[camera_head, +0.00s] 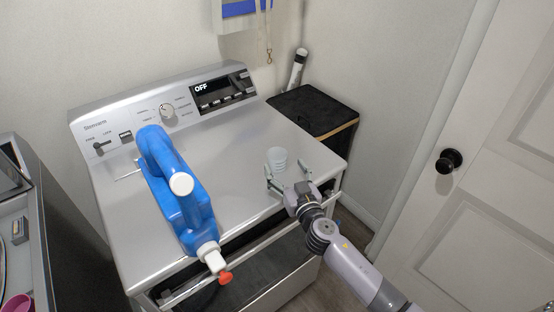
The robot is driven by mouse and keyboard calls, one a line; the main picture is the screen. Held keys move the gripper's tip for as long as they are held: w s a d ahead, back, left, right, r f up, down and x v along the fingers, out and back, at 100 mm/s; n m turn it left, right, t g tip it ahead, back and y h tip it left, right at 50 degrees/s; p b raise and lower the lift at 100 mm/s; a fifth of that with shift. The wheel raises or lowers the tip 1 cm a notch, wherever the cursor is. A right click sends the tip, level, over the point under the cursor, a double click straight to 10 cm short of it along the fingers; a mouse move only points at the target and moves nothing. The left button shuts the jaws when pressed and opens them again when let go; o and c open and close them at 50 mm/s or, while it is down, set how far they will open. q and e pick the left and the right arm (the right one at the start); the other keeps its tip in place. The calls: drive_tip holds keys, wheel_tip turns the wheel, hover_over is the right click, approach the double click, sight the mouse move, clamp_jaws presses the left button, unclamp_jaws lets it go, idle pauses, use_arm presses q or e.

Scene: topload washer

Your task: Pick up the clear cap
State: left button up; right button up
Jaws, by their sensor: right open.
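The clear cap (277,157) is a pale, translucent ribbed cup near the right side of the washer's top (225,150). My right gripper (285,177) comes in from the lower right, just in front of the cap. Its fingers are spread apart, and the cap's lower part shows close to the gap between them. I cannot tell whether either finger touches it. My left gripper is not in view.
A large blue detergent jug (172,190) with a white cap and red spout piece lies left of centre on the washer. The control panel (165,110) rises behind. A dark bin (315,110) stands right of the washer, and a white door (490,180) is further right.

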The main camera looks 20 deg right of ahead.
sight(281, 162)
drive_tip(key=shift+w+a+f+p, duration=0.15)
drive_tip(key=shift+w+p, duration=0.25)
drive_tip(key=shift+w, duration=2.3)
drive_tip(key=shift+c, duration=0.2)
drive_tip(key=c, duration=0.8)
